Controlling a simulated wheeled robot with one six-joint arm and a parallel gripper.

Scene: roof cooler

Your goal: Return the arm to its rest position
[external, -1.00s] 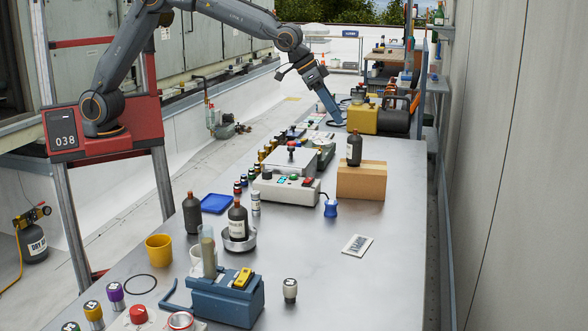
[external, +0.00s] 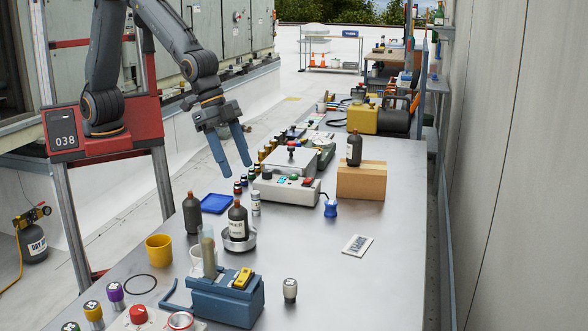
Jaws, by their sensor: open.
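My gripper (external: 237,170) is open and empty, with its two blue-grey fingers spread and pointing down. It hangs in the air, in the picture above the left edge of the workbench, near the row of small capped bottles (external: 240,184). My arm (external: 165,30) rises from the red base marked 038 and bends down to the gripper. The fingers appear apart from everything on the bench.
The metal workbench (external: 385,220) has bare room at right. Near the gripper are a control box (external: 285,192), a blue tray (external: 216,203) and dark bottles (external: 192,214). A cardboard box (external: 362,183) carries another bottle (external: 354,148). A yellow machine (external: 362,118) stands farther back.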

